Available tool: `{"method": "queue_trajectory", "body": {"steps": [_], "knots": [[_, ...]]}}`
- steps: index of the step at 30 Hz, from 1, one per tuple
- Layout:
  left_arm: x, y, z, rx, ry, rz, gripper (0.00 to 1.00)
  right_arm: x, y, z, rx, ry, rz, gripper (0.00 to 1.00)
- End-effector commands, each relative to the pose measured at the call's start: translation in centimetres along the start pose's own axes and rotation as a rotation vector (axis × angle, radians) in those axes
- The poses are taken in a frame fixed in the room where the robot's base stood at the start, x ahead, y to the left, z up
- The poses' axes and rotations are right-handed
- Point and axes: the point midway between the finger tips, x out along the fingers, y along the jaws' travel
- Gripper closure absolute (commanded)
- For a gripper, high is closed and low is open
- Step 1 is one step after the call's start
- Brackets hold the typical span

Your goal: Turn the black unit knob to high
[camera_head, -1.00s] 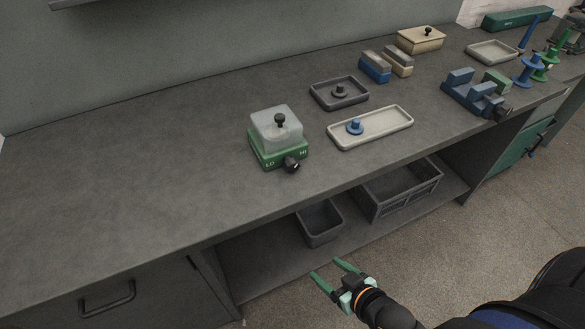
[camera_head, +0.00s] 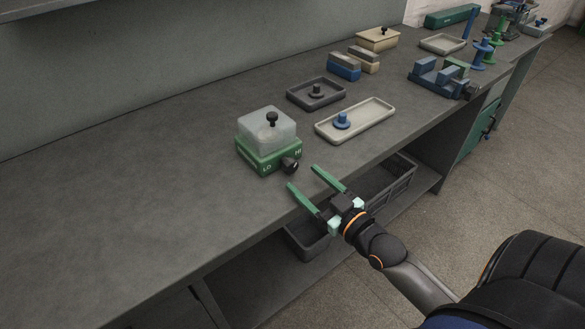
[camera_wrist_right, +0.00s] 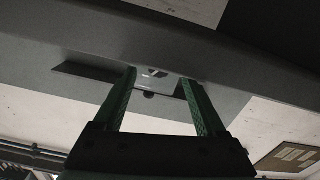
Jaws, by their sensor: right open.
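The black unit knob (camera_head: 290,165) sits on the front of a green base (camera_head: 268,160) marked LO and HI, near the bench's front edge. A translucent box (camera_head: 267,130) with a black top knob (camera_head: 271,119) sits on that base. The knob's exact pointing direction is too small to tell. My right gripper (camera_head: 302,177) is open and empty, its green fingers just in front of and to the right of the knob, apart from it. In the right wrist view, the open fingers (camera_wrist_right: 160,85) frame a small pale shape under a dark edge. My left gripper is not in view.
A cream tray (camera_head: 375,113) with a blue spool (camera_head: 342,120) and a dark tray (camera_head: 300,97) lie behind and right. Dark crates are on the shelf below. The bench's left side is clear.

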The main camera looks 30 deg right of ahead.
Motion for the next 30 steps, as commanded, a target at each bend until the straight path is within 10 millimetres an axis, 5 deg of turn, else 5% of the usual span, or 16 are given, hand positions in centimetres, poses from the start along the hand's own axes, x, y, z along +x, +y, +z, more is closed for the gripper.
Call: {"method": "queue_trajectory", "body": {"steps": [10, 24, 30], "knots": [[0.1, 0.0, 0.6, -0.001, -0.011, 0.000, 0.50, 4.6, 0.0, 0.0, 0.002, 0.001, 0.000, 0.27], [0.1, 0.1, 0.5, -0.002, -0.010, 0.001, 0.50, 5.6, -0.1, 0.1, 0.001, -0.002, -0.001, 0.27], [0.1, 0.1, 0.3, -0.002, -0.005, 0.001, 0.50, 5.6, -0.1, 0.1, 0.001, -0.002, -0.001, 0.49]]}}
